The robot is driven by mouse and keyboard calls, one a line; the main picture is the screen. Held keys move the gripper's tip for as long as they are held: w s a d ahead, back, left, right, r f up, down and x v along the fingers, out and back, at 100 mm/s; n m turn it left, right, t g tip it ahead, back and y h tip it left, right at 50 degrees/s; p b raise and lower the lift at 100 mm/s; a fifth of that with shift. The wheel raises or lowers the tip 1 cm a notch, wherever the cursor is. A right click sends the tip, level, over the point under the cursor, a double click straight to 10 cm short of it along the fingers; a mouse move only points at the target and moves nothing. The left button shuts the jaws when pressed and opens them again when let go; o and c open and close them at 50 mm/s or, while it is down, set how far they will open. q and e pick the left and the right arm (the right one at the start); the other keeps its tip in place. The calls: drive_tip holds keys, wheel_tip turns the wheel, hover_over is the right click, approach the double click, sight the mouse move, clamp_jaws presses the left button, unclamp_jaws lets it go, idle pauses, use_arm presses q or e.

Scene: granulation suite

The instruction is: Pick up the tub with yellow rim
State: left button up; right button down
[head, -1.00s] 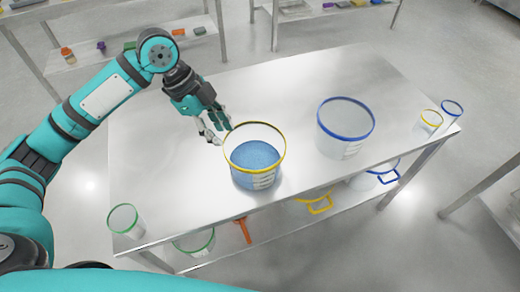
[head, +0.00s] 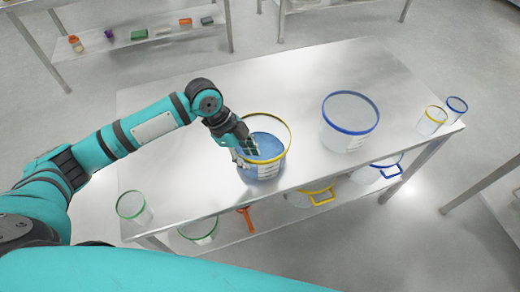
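The large clear tub with a yellow rim (head: 277,168) stands upright near the front edge of the steel table, with blue material inside. My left gripper (head: 245,152) is at the tub's left rim, its fingers pointing down. It covers part of the rim and wall there. One finger appears to be inside the rim and the other outside, but whether they touch or grip the wall cannot be told. A smaller container with a yellow rim (head: 431,122) stands at the table's right end. My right gripper is not in view.
A large blue-rimmed tub (head: 348,128) stands to the right on the steel table (head: 200,187). A small blue-rimmed container (head: 455,109) is at the right end, a green-rimmed one (head: 133,208) at the front left corner. The table's back is clear. More containers sit on the lower shelf.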

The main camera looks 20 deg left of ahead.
sight(251, 164)
use_arm(q)
drive_tip(key=shift+x, duration=1.75)
drive_tip(key=shift+s, duration=0.15)
clamp_jaws()
drive_tip(key=shift+r, duration=0.1)
